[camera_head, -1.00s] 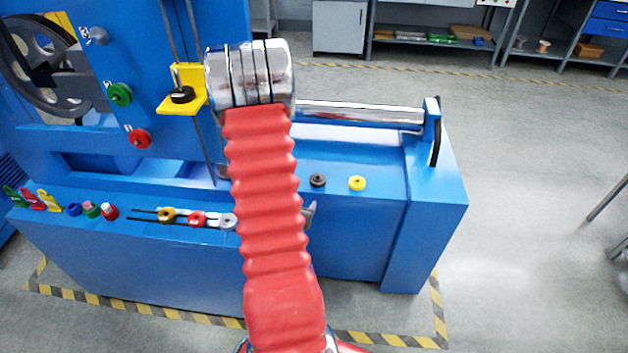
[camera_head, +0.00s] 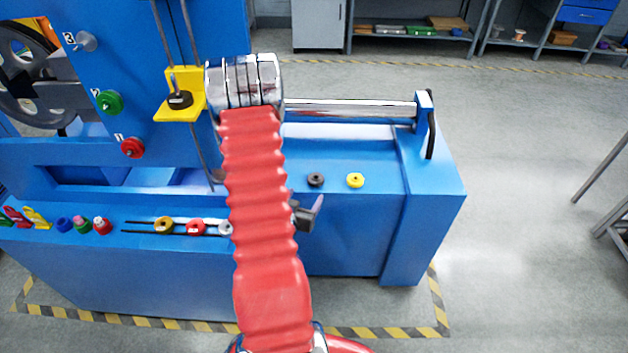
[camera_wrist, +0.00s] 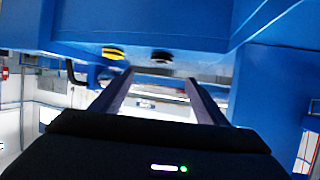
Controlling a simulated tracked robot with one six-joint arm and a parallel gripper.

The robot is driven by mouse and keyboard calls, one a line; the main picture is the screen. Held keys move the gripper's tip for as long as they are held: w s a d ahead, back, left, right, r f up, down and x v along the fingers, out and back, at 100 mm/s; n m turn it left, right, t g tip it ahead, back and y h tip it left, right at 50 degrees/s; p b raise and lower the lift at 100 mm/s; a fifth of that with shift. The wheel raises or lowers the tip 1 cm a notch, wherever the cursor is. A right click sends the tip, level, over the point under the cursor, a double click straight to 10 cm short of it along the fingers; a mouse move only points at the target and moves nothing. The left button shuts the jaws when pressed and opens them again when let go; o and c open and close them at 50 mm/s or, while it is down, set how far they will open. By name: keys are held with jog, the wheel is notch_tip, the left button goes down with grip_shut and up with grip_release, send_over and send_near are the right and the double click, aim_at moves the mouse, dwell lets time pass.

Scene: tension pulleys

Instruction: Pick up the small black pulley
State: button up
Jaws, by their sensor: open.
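The small black pulley (camera_head: 316,180) sits on the blue ledge of the machine, to the left of a yellow pulley (camera_head: 355,180). In the wrist view the black pulley (camera_wrist: 162,57) shows beyond the fingertips, near the upper middle, with the yellow pulley (camera_wrist: 113,53) to its left. My gripper (camera_wrist: 160,76) has its two fingers spread apart with nothing between them. In the head view only part of my gripper (camera_head: 309,213) shows beside my red arm, in front of and below the black pulley; the rest is hidden behind the arm.
Another black disc (camera_head: 180,99) sits on a yellow bracket (camera_head: 178,114) of the machine. A metal roller (camera_head: 350,109) runs behind the ledge. Gold and red pulleys (camera_head: 195,227) lie on slotted rails at the left. The floor to the right is open.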

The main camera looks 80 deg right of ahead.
send_near(315, 180)
jog(key=x, duration=0.4)
jog(key=shift+s+f, duration=0.1)
jog(key=shift+s, duration=0.1)
jog(key=shift+d, duration=0.1)
jog(key=shift+f, duration=0.1)
jog(key=shift+x, duration=2.6)
jog(key=shift+w, duration=0.25)
jog(key=shift+c, duration=0.2)
jog(key=c, duration=1.1)
jog(key=shift+r, duration=0.25)
jog(key=shift+c, duration=0.2)
notch_tip(315, 180, up, 10)
